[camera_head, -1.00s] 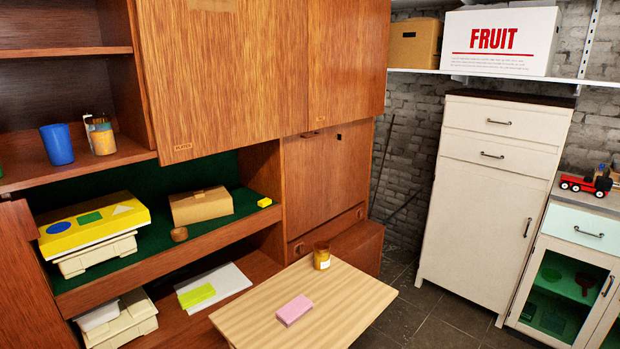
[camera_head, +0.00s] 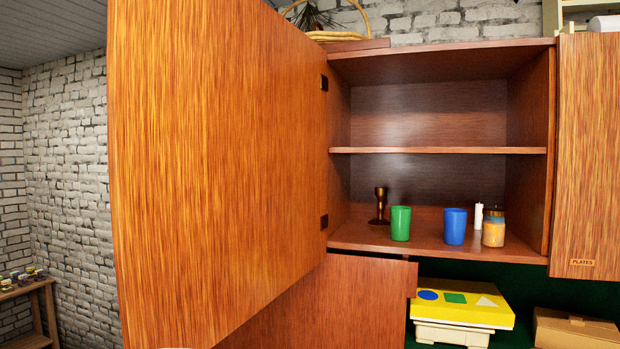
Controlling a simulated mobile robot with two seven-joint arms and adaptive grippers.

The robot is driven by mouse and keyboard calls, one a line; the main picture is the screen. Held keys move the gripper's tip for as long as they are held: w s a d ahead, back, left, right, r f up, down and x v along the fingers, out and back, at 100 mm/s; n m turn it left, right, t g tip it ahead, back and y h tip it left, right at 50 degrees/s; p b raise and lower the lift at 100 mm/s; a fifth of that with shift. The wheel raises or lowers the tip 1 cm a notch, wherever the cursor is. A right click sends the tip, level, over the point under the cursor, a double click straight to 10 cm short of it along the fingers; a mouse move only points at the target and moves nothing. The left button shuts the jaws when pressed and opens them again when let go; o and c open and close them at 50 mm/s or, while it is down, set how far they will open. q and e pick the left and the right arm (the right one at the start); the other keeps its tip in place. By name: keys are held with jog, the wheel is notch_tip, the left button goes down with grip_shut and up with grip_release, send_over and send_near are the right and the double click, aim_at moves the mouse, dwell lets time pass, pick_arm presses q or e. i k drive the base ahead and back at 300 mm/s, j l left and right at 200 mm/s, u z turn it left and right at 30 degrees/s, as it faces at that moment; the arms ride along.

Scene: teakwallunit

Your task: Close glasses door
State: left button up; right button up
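A large wooden door (camera_head: 215,165) stands wide open on the left side of an upper cupboard, swung out toward me. Its two dark hinges are on its right edge, at the cupboard's left wall. No label shows on the side of the door facing me. The open cupboard (camera_head: 440,151) has one middle shelf. On its floor stand a green cup (camera_head: 400,223), a blue cup (camera_head: 455,226), a brown candlestick-like object (camera_head: 379,206), a white candle-like object (camera_head: 478,216) and an orange-filled jar (camera_head: 493,231). Neither of my grippers is in view.
A closed door labelled PLATES (camera_head: 588,155) is on the right. Below are a lower wooden panel (camera_head: 320,305), a yellow shape box (camera_head: 462,308) and a cardboard box (camera_head: 575,331). A wicker basket (camera_head: 325,20) sits on top. A small table (camera_head: 38,310) stands far left by the brick wall.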

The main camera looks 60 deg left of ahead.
aim_at(216, 110)
jog(key=k+j+u, duration=0.35)
jog(key=j+u, duration=0.45)
jog(key=j, duration=0.75)
jog(key=i+j+u, duration=0.1)
jog(key=j, duration=0.15)
jog(key=i+j+u, duration=0.15)
jog(key=k+j, duration=0.05)
jog(key=j, duration=0.05)
